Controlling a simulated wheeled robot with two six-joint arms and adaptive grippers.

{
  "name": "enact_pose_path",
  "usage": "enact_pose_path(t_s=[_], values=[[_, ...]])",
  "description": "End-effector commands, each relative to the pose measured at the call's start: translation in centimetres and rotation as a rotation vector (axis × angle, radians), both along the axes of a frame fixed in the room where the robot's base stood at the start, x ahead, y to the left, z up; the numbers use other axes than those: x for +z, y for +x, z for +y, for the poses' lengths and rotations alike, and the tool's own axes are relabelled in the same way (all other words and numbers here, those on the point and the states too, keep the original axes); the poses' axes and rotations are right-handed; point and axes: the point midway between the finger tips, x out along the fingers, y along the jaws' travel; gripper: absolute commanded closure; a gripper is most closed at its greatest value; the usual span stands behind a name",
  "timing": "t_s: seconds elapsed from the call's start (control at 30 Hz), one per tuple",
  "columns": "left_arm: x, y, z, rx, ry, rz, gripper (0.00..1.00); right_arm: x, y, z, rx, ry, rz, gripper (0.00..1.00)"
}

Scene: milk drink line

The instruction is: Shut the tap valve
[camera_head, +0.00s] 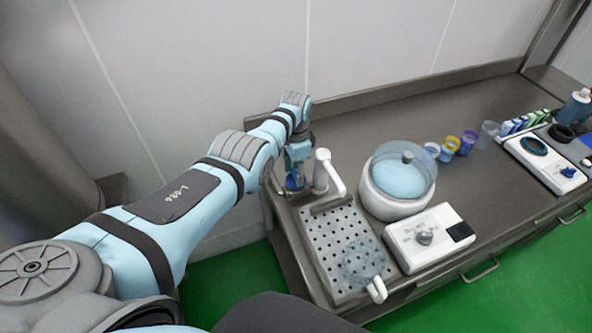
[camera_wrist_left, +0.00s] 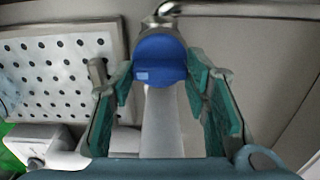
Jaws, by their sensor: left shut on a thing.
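The tap valve shows as a blue knob (camera_wrist_left: 160,58) in the upper middle of the left wrist view, below a metal pipe. In the head view a little of the blue (camera_head: 294,183) shows under my left gripper (camera_head: 298,158). The gripper is shut on the knob, with teal finger pads on either side of it. The white tap (camera_head: 324,172) stands just to the right, at the back of a perforated drain tray (camera_head: 318,233). Fingertip contact is partly hidden in the head view. My right gripper is not in view.
A white pot with a clear lid (camera_head: 398,182) and a white unit with a knob (camera_head: 432,238) stand right of the tray. A clear object (camera_head: 362,260) lies on the tray. Several cups (camera_head: 449,149) stand further right. The wall is close behind.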

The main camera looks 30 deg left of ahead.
Motion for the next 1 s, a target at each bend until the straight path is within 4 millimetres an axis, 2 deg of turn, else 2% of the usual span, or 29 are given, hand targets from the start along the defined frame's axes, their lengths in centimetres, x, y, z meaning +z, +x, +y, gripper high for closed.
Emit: enact_pose_path(t_s=[0.17,0.2,0.23,0.53,0.67,0.77,1.0], values=[[0.2,0.2,0.1,-0.001,0.002,-0.005,0.85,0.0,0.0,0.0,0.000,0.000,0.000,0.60],[0.2,0.2,0.1,-0.001,0.002,-0.005,0.53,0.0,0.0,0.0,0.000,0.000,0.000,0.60],[0.2,0.2,0.1,-0.001,0.002,-0.005,0.49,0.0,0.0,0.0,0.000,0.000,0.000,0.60],[0.1,0.1,0.0,0.000,0.001,-0.002,0.49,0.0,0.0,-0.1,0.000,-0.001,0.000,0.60],[1.0,0.2,0.1,0.000,0.002,-0.004,0.49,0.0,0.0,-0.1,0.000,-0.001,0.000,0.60],[2.5,0.1,0.1,-0.001,0.002,-0.006,0.49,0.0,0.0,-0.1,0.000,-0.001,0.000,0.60],[9.5,0.1,0.1,-0.001,0.002,-0.007,0.49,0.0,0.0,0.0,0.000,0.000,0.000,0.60]])
